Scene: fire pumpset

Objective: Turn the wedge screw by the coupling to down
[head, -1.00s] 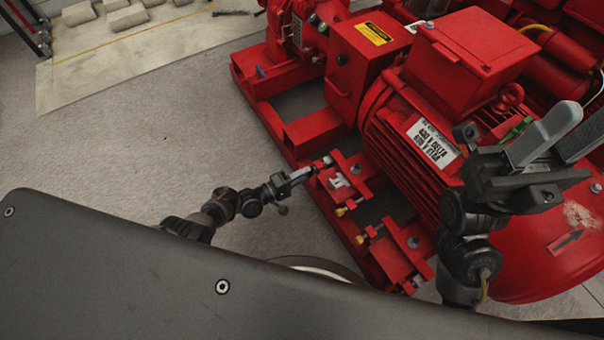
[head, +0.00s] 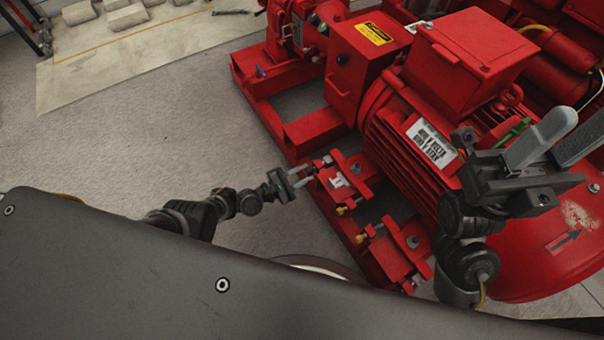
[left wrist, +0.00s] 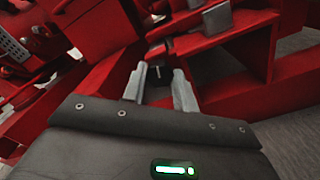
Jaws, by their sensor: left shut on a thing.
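The wedge screw (head: 326,161) by the coupling is a small part at the near edge of the red base, beside the motor foot. My left gripper (head: 309,173) reaches it from the left and is shut on it. In the left wrist view the two grey fingers of the left gripper (left wrist: 158,84) stand apart around the small screw end (left wrist: 157,70); the contact is hard to see, and I cannot tell which way the screw points. My right gripper (head: 580,122) is open and empty, raised in front of the motor.
The red motor (head: 400,135) with its label fills the right. The coupling guard (head: 365,60) stands behind the screw. More yellow-tipped screws (head: 362,239) lie along the base nearer me.

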